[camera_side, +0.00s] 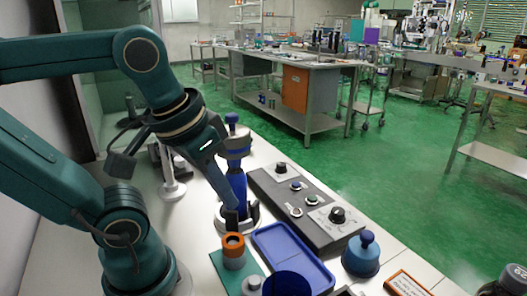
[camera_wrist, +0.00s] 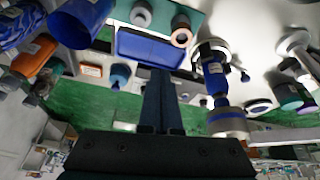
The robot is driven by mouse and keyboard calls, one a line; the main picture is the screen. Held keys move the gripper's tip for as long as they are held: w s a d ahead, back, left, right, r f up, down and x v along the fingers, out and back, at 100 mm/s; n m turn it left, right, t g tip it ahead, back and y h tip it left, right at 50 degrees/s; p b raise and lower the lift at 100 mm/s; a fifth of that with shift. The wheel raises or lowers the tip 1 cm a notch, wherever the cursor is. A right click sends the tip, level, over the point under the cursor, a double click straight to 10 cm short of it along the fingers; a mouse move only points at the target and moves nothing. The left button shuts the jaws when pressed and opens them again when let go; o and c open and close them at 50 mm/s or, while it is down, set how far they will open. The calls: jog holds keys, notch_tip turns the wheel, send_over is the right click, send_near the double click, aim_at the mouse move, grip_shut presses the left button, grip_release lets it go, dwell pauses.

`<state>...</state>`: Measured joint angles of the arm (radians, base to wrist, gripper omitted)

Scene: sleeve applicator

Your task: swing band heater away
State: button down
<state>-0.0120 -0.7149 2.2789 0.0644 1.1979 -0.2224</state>
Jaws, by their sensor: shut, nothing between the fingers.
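The band heater (camera_side: 236,148), a grey ring with a blue stripe, sits at the upper part of a blue upright bottle (camera_side: 238,186). In the wrist view the band heater (camera_wrist: 228,124) is right of my fingers, with a pale arm (camera_wrist: 280,136) running from it to the right. The bottle (camera_wrist: 215,83) stands in a round holder (camera_side: 250,215). My gripper (camera_side: 231,206) is shut and empty; in the side view its fingers overlap the bottle's left side. In the wrist view my gripper (camera_wrist: 160,75) is apart from the band heater and bottle. Contact in depth is unclear.
A dark control box (camera_side: 300,205) with knobs lies right of the holder. A blue tray (camera_side: 292,258), an orange-topped ring stack (camera_side: 233,252) and a blue dome-shaped jar (camera_side: 361,255) are in front. A white stand (camera_side: 171,178) is behind left.

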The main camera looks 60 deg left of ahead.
jog(key=a+r+n+g+y, duration=0.2)
jog(key=a+r+n, duration=0.4)
jog(key=r, duration=0.6)
jog(key=n, duration=0.1)
send_over(232, 159)
jog(key=s+d, duration=0.2)
notch_tip(232, 159, down, 9)
jog(key=shift+w+a+t, duration=0.15)
jog(key=shift+a+t, duration=0.05)
jog(key=shift+t, duration=0.1)
jog(key=shift+w+f, duration=0.1)
jog(key=shift+w, duration=0.05)
